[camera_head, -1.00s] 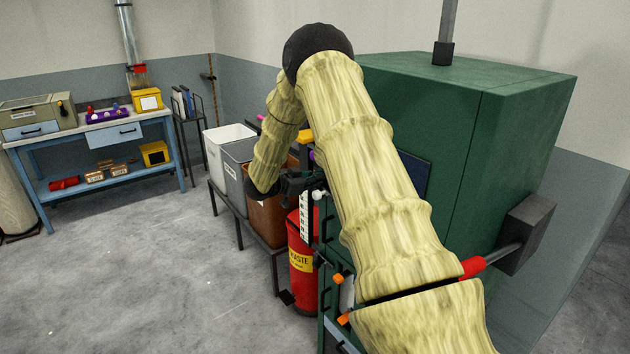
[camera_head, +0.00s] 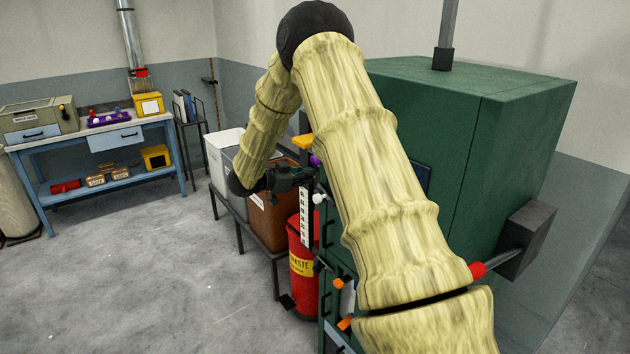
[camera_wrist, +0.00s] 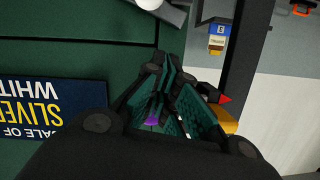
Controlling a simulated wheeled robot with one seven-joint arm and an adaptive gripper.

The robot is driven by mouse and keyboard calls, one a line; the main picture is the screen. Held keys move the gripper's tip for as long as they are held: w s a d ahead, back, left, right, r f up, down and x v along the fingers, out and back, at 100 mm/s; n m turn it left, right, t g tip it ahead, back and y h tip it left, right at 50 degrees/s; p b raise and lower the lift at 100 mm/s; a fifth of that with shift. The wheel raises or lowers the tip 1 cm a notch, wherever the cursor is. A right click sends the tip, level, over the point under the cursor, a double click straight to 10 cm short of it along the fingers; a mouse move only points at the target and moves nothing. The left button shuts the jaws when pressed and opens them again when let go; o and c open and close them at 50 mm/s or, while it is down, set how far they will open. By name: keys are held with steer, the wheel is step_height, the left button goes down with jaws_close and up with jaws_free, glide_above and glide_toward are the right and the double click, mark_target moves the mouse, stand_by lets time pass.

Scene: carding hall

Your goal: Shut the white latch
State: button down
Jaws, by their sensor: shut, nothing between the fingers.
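A small white knob (camera_head: 319,197), which looks like the white latch, sticks out from the front of the green machine (camera_head: 520,130). In the wrist view a white rounded part (camera_wrist: 172,13) shows at the top edge, cut off by the frame; I cannot tell its full shape or how far the latch is turned. My gripper (camera_head: 306,178) is just above and left of the knob, in front of the machine. In the wrist view my gripper (camera_wrist: 168,62) has its fingers together and empty, below the white part and apart from it.
A purple knob (camera_head: 314,160) and a yellow part (camera_head: 303,141) are close above my gripper. Orange handles (camera_head: 338,283) are lower on the machine. A red waste bin (camera_head: 303,290) and a stand of bins (camera_head: 272,222) are left. The floor (camera_head: 150,270) is clear.

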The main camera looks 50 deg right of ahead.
steer(key=shift+b+v, duration=0.8)
steer(key=shift+v, duration=1.75)
steer(key=w+a+f+n+t+y+b, duration=0.1)
steer(key=a+f+n+t, duration=0.35)
steer(key=f, duration=0.45)
steer(key=w+a+f+n+t, duration=0.1)
steer(key=a+f+n+t, duration=0.4)
steer(key=f, duration=0.5)
steer(key=s+a+f+n+y, duration=0.3)
steer(key=s+a+f, duration=0.1)
steer(key=a+f, duration=0.45)
steer(key=s+a+f+n+y, duration=0.3)
steer(key=s+a+f, duration=0.2)
steer(key=a+f, duration=0.3)
steer(key=s+a+f+n+g+y+b, duration=0.1)
steer(key=s+a+f+n+y, duration=0.1)
steer(key=s+a+f, duration=0.4)
steer(key=s+a+f+n+g+y, duration=0.1)
steer(key=s+a+f+n+y, duration=0.2)
steer(key=s, duration=0.4)
steer(key=s+a+f+g+y, duration=0.1)
steer(key=s+a, duration=0.2)
steer(key=s, duration=0.3)
steer(key=s+a+f+n+g+y, duration=0.1)
steer(key=s+a+f+g, duration=0.1)
steer(key=s, duration=0.5)
steer(key=s+a+f+g+y+b, duration=0.1)
steer(key=s+a+f, duration=0.1)
steer(key=s, duration=0.5)
steer(key=shift+a, duration=0.8)
